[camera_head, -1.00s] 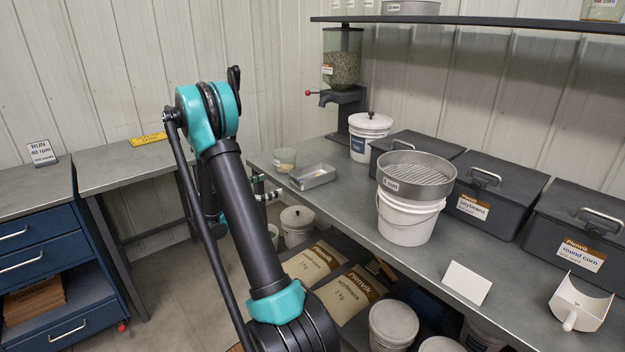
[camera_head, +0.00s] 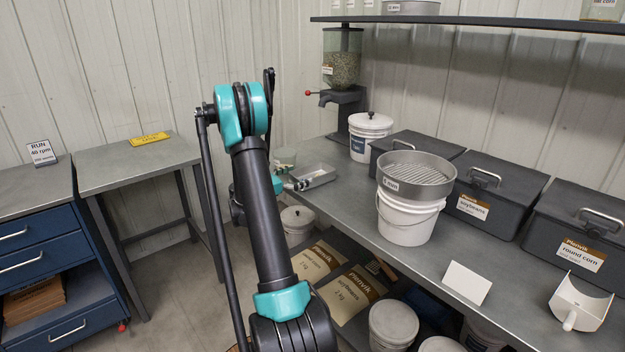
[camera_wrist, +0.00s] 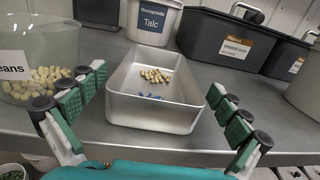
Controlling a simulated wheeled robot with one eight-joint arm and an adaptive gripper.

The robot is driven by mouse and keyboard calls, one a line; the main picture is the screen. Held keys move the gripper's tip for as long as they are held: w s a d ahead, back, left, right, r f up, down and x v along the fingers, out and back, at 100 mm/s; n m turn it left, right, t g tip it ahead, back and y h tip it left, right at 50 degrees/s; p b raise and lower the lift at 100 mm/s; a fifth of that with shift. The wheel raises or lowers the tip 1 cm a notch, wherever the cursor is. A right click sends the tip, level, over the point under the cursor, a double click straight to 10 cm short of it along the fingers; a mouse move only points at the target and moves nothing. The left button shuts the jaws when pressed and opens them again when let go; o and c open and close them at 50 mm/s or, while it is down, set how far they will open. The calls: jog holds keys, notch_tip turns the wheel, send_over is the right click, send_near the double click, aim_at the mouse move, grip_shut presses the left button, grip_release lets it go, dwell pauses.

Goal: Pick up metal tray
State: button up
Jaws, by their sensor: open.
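The metal tray (camera_wrist: 155,113) is a shallow silver rectangular pan on the grey bench. In the wrist view it holds a small heap of pale seeds (camera_wrist: 155,75) and a few blue pieces (camera_wrist: 150,96). In the head view the metal tray (camera_head: 318,172) sits near the bench's left end, partly behind my gripper. My gripper (camera_wrist: 151,124) is open and empty, with its green-padded fingers spread to either side of the tray's near end. I cannot tell whether either finger touches the tray. In the head view my gripper (camera_head: 296,185) is small and partly hidden by my arm.
A clear container of seeds (camera_wrist: 42,60) stands close left of the tray. A white Talc bucket (camera_wrist: 152,22) stands behind it, and dark lidded bins (camera_wrist: 225,38) stand to the right. A sieve (camera_head: 415,175) rests on a white bucket (camera_head: 408,218). Bare bench lies right of the tray.

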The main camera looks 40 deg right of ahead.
aim_at(309, 172)
jog(key=d, duration=0.4)
jog(key=shift+w+d+f, duration=0.15)
jog(key=shift+d+f, duration=0.05)
jog(key=c, duration=1.1)
jog(key=shift+o, duration=0.2)
